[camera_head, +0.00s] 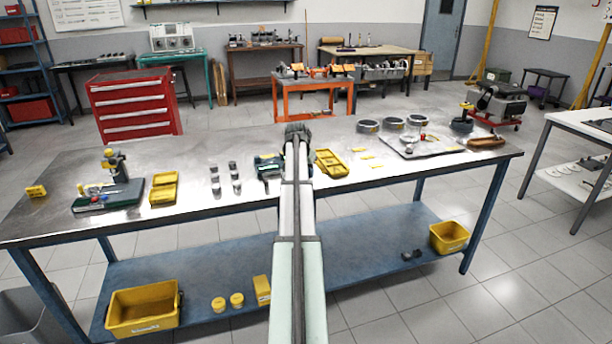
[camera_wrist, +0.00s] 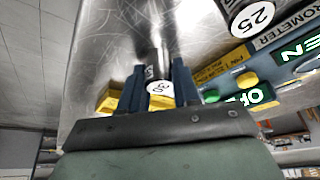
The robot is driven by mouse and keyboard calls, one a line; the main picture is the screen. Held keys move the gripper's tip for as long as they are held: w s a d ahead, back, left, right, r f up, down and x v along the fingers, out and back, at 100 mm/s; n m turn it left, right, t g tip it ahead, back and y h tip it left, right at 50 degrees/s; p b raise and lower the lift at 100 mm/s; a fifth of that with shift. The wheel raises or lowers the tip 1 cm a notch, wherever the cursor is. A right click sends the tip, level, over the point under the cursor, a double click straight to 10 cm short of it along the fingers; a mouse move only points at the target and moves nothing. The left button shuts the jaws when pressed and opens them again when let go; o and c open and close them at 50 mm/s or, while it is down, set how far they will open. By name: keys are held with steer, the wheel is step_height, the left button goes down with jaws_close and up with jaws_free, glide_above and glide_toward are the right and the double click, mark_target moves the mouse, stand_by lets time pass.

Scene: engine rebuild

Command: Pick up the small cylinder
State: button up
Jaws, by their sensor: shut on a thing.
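In the wrist view, my gripper (camera_wrist: 159,88) has its two dark blue fingers on either side of a small metal cylinder (camera_wrist: 158,87) with a white number label on its end. The fingers are closed on it. The number is small and looks like 30. A shiny metal shape runs on beyond it, and I cannot tell whether this is its body or a reflection in the table. In the head view, my arm hides the fingertips and the held cylinder. Several other small metal cylinders (camera_head: 235,178) stand on the table to the left of my arm.
Yellow trays (camera_head: 330,163) (camera_head: 164,188) flank my arm on the metal table (camera_head: 390,176). Rings (camera_head: 368,126) lie at the right.

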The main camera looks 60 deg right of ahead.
jaws_close()
step_height(320, 180, up, 9)
steer(key=shift+r, duration=0.1)
steer(key=shift+w+a+r, duration=0.1)
steer(key=shift+w+r, duration=0.1)
steer(key=shift+w, duration=0.05)
steer(key=shift+n, duration=0.7)
steer(key=w, duration=1.1)
steer(key=w+f, duration=0.1)
steer(key=w, duration=0.5)
steer(key=shift+w+a, duration=0.25)
steer(key=shift+a, duration=0.05)
steer(key=shift+w+d+r+m+g, duration=0.1)
steer(key=shift+d+m+g, duration=0.3)
steer(key=shift+m, duration=0.65)
steer(key=shift+s+d+r+m+g, duration=0.1)
steer(key=shift+d+m+g, duration=0.3)
steer(key=shift+m, duration=0.7)
steer(key=shift+w+d+r+m+g, duration=0.1)
steer(key=shift+d+m+g, duration=0.1)
steer(key=shift+d+m, duration=0.6)
